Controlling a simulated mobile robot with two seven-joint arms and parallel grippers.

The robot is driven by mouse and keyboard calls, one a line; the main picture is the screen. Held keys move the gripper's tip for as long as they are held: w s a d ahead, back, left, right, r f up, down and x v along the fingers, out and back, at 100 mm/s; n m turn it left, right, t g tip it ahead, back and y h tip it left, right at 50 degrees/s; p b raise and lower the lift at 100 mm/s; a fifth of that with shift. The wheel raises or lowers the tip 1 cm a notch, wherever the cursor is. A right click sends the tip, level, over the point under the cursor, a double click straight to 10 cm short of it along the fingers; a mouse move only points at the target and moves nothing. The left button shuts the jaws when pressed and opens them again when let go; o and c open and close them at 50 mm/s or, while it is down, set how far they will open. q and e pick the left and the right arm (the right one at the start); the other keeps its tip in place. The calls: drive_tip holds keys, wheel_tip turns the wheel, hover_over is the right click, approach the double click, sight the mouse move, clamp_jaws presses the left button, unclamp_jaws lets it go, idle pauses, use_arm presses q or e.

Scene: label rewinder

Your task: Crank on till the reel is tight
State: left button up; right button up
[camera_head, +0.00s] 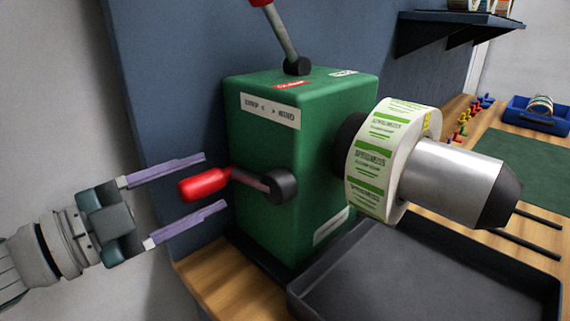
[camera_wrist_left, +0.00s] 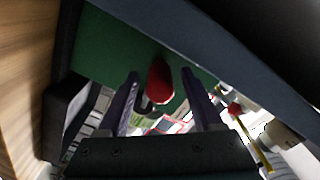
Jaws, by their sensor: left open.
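The green rewinder box (camera_head: 262,143) stands on the wooden bench. Its crank (camera_head: 255,181) has a dark hub on the side face, and its red handle (camera_head: 203,184) points left. The reel of green and white labels (camera_head: 378,165) sits on a metal spindle at the box's right; I cannot tell how tight it is. My left gripper (camera_head: 215,181) is open, its two purple fingers above and below the red handle with gaps on both sides. In the left wrist view the red handle (camera_wrist_left: 160,82) shows between the fingers. My right gripper is not in view.
A lever with a red knob (camera_head: 282,35) rises from the box top. A dark tray (camera_head: 430,275) lies in front of the reel. A blue panel (camera_head: 165,75) stands behind. A blue bin (camera_head: 540,115), a green mat (camera_head: 515,165) and a shelf (camera_head: 455,25) are at the right.

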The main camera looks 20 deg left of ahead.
use_arm(q)
clamp_jaws()
idle(0.4)
idle(0.9)
